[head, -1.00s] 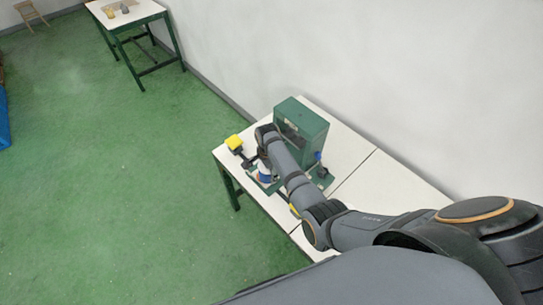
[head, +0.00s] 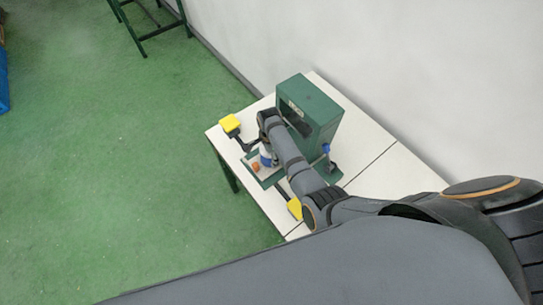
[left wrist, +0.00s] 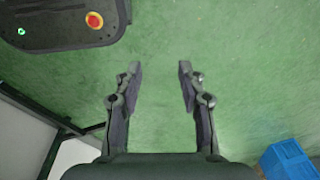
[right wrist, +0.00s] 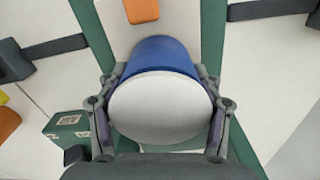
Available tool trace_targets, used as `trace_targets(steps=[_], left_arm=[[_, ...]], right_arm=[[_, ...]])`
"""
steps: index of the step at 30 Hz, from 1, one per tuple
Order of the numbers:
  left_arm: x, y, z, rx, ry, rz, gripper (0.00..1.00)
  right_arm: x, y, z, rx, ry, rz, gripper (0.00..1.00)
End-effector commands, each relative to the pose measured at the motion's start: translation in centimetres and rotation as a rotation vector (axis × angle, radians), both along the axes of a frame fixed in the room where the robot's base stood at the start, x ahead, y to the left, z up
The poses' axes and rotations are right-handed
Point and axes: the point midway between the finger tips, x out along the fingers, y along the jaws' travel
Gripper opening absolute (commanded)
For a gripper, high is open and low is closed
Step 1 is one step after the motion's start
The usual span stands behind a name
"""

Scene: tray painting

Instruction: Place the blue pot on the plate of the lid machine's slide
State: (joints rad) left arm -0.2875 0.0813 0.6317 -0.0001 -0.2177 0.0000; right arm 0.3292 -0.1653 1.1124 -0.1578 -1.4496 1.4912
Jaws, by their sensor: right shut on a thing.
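The blue pot (right wrist: 160,52) is between the fingers of my right gripper (right wrist: 160,108), which is shut on it. Its round white face is towards the right wrist camera. In the head view the pot (head: 266,158) shows as a small white and blue piece beside my arm, at the front of the green lid machine (head: 312,105). A pale surface between green strips (right wrist: 185,14), perhaps the slide's plate, lies beyond the pot; I cannot tell whether they touch. My left gripper (left wrist: 160,85) is open and empty above the green floor.
An orange block (right wrist: 141,10) lies just beyond the pot. Yellow pads on dark arms stand left (head: 230,124) and in front (head: 295,207) of the machine. A blue-topped lever (head: 326,149) is at its right. The white table (head: 365,140) stands against the wall.

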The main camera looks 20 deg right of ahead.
Motion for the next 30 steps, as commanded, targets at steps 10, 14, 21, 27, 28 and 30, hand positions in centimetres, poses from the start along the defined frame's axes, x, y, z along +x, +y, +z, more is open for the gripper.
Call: trace_targets(steps=[10, 14, 21, 27, 28, 30], left_arm=[[-2.1, -0.5, -0.7, -0.005, 0.032, 0.003, 0.4], [-3.1, 0.1, -0.8, 0.001, 0.048, 0.002, 0.4], [-1.9, 0.2, -0.7, 0.003, 0.03, 0.001, 0.4], [-1.0, 0.0, -0.5, -0.001, 0.016, 0.001, 0.4], [-1.0, -0.1, -0.4, -0.001, 0.016, 0.001, 0.4], [-1.1, -0.1, 0.4, -0.002, 0.017, 0.001, 0.4]], right_arm=[[0.1, 0.1, -0.5, 0.0, -0.003, -0.001, 0.11], [0.0, 0.1, -0.6, 0.0, -0.003, -0.001, 0.74], [0.1, 0.1, -0.6, 0.0, -0.002, -0.001, 0.89], [0.1, 0.1, -0.5, 0.0, -0.003, -0.001, 0.89], [0.1, 0.1, -0.3, 0.0, -0.003, -0.002, 0.89], [0.1, 0.1, 0.6, 0.0, -0.003, -0.002, 0.89]])
